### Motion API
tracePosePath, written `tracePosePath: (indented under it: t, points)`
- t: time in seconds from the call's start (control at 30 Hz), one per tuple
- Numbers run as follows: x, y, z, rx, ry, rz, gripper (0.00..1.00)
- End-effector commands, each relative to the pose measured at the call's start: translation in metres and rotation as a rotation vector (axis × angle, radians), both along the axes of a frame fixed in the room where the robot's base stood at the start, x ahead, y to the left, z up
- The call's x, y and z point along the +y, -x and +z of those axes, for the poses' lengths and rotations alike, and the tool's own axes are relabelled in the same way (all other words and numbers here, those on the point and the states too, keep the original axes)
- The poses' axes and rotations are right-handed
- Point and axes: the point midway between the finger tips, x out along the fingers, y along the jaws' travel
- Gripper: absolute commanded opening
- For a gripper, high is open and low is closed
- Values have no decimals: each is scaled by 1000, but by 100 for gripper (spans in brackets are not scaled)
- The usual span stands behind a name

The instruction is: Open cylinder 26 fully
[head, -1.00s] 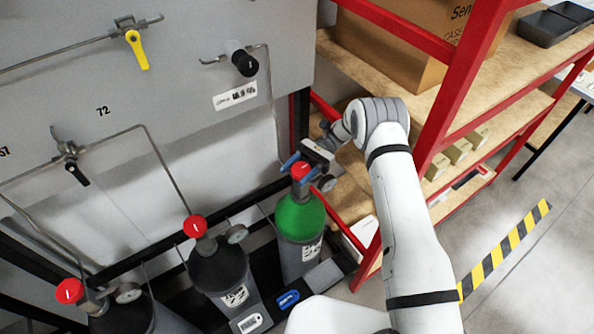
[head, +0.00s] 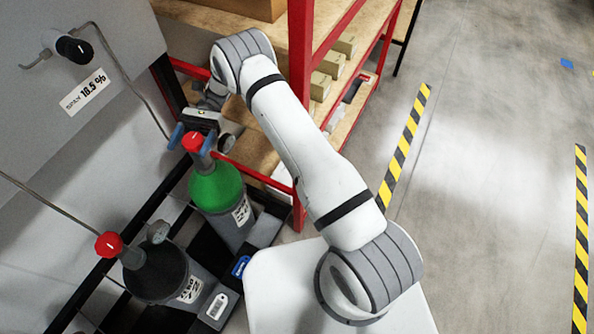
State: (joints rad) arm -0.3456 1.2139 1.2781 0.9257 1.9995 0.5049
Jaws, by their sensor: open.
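A grey cylinder with a green shoulder (head: 216,187) stands in the rack. Its label is too small to read, so I cannot confirm that it is cylinder 26. Its red valve knob (head: 192,142) is on top, with a gauge beside it. My gripper (head: 191,138) is open at this knob, its blue fingers on either side of it. I cannot tell whether the fingers touch the knob. A black-shouldered cylinder (head: 157,272) with a red knob (head: 109,244) stands to the left, its number also unclear.
A red-framed shelf (head: 300,80) with wooden boards stands close behind and right of my arm. A grey panel (head: 90,120) with a black knob (head: 73,49) and thin pipes is at the left. Open floor with striped tape (head: 405,145) lies right.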

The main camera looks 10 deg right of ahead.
Motion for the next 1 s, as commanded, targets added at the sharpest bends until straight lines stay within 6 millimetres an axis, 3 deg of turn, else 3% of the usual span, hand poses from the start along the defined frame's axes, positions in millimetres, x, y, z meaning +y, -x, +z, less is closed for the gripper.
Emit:
tracePosePath:
  t: [0.07, 1.0]
  points:
    - [0, 0, -8, -1, 0, -17, 73]
    - [3, -2, -8, -3, -2, -297, 73]
